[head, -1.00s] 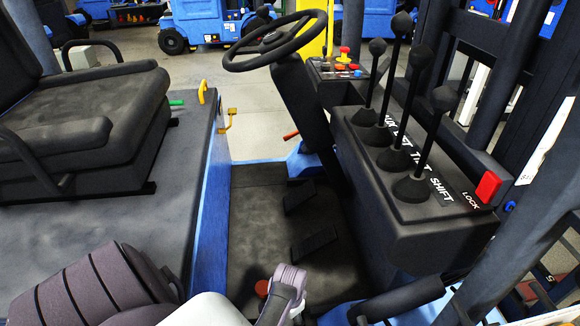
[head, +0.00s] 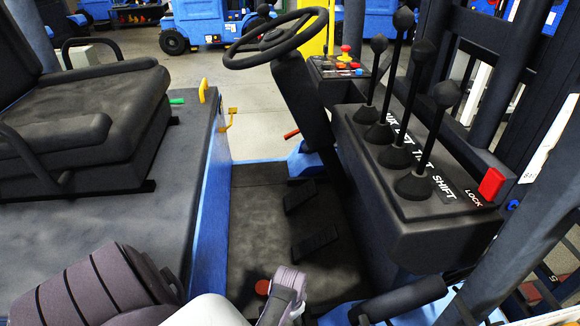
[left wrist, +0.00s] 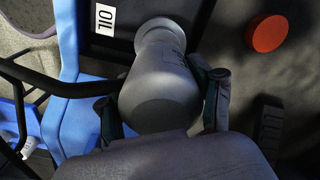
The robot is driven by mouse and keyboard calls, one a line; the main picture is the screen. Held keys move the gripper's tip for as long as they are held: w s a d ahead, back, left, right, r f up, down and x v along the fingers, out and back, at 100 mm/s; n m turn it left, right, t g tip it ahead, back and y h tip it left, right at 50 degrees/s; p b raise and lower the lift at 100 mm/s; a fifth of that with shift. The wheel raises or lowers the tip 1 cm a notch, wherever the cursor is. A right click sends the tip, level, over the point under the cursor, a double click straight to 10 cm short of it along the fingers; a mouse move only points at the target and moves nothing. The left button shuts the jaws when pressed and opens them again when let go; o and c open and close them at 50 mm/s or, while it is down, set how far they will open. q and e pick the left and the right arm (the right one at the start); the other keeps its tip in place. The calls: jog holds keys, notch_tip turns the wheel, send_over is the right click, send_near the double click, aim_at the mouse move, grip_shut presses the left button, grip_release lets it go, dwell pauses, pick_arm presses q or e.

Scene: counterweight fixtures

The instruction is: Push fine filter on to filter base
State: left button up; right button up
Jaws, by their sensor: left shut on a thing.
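A grey bottle-shaped part (left wrist: 160,85), which I take to be the fine filter, is in the left wrist view. Its wide end is nearest the camera and its narrower end points at a dark panel. My left gripper (left wrist: 160,98) is shut on it, with one dark finger on each side. In the head view my left wrist (head: 285,290) is low in the footwell; the fingers and the filter cannot be made out there. The filter base cannot be made out, and contact at the filter's far end cannot be told. My right gripper is not in view.
An OIL label (left wrist: 106,19) is beside the filter's far end. A red disc (left wrist: 268,33) and a black pedal (left wrist: 268,122) are to the right. The head view shows a seat (head: 85,125), a steering wheel (head: 275,38) and a lever console (head: 420,210) around the footwell.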

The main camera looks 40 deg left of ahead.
pick_arm(q)
jog(key=shift+f, duration=0.1)
dwell(0.4)
jog(key=shift+f+b, duration=1)
jog(key=shift+f, duration=0.4)
jog(key=shift+f, duration=0.2)
jog(key=shift+f+b, duration=0.4)
jog(key=shift+f, duration=0.15)
jog(key=shift+f, duration=0.1)
